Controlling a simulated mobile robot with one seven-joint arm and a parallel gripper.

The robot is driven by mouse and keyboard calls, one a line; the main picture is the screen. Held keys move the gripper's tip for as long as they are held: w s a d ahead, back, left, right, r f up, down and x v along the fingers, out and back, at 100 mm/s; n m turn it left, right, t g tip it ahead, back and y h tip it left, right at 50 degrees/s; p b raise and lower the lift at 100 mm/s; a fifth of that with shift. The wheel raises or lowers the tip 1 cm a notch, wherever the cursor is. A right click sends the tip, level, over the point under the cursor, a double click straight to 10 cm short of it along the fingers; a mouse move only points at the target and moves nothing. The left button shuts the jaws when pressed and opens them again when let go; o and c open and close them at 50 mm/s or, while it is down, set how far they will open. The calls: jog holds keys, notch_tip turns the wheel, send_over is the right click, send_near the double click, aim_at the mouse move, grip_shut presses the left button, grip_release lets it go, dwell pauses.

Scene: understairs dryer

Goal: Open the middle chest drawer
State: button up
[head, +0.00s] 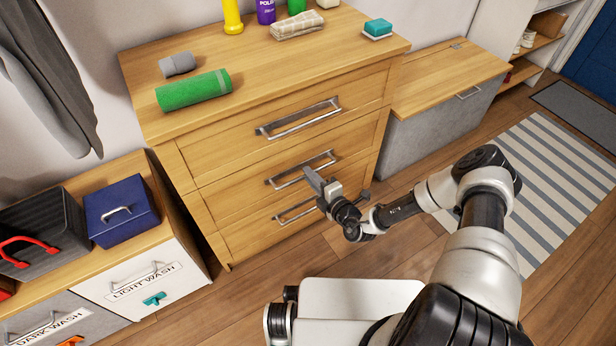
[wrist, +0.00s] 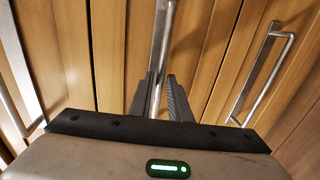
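The chest of drawers (head: 240,130) is light wood with three stacked drawers, each with a metal bar handle. All three drawers look closed. The middle drawer (head: 240,194) has its bar handle (head: 290,176) across its front. My gripper (head: 312,178) is at the right part of that handle. In the wrist view, the middle handle's bar (wrist: 165,30) runs between the two dark fingers of my gripper (wrist: 161,85). The fingers sit close on both sides of the bar and look shut on it. The fingertips' contact is partly hidden in the head view.
Top drawer handle (head: 300,118) and bottom drawer handle (head: 296,211) lie above and below. A green roll (head: 193,91) and other items stand on the chest top. A low bench with laundry bins (head: 145,290) is at left, a grey chest (head: 435,125) at right. Floor (head: 250,285) in front is clear.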

jog(key=shift+x, duration=0.9)
jog(key=shift+r, duration=0.1)
jog(key=shift+c, duration=0.4)
grip_shut()
jog(key=shift+s+d, duration=0.1)
